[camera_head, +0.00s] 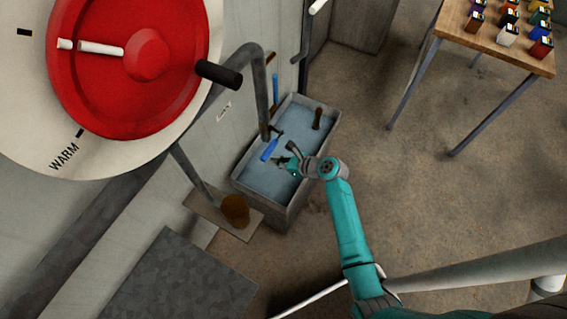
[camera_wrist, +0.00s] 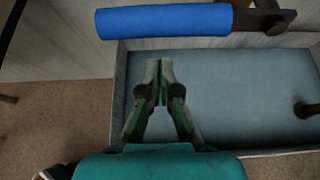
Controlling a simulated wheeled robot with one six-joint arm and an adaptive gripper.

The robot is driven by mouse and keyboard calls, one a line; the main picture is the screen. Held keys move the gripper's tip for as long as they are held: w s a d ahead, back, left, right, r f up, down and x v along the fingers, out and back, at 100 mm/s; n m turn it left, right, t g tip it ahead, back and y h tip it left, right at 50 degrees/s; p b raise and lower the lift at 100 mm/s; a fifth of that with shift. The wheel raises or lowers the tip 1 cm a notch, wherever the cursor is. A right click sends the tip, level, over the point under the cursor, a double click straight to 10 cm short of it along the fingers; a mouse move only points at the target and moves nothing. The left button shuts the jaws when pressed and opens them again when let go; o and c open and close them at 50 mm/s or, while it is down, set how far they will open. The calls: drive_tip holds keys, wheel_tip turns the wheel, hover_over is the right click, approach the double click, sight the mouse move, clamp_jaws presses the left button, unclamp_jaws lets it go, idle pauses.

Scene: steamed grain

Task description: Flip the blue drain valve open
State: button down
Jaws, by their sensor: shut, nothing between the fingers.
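The blue drain valve handle (camera_head: 270,149) sits over the grey trough, near the foot of the bent pipe. In the wrist view the blue handle (camera_wrist: 165,20) lies almost level across the top, joined at its right end to a dark metal fitting (camera_wrist: 262,18). My gripper (camera_head: 283,164) is over the trough, just below and right of the handle in the head view. In the wrist view my gripper (camera_wrist: 159,64) has its fingertips together and empty, a short gap below the handle in the picture. I cannot tell the depth between them.
The trough (camera_head: 284,205) has a bluish inside and a dark brown peg (camera_head: 317,118) at its far end. A second blue handle (camera_head: 275,90) is on the wall behind. A large red dial (camera_head: 185,95) fills the upper left. A wooden table (camera_head: 480,38) holds several coloured blocks.

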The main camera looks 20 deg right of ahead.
sight(273, 145)
drive_tip(key=shift+w+a+r, duration=0.1)
drive_tip(key=shift+r, duration=0.65)
drive_tip(key=shift+w+a+r, duration=0.1)
drive_tip(key=shift+r, duration=0.65)
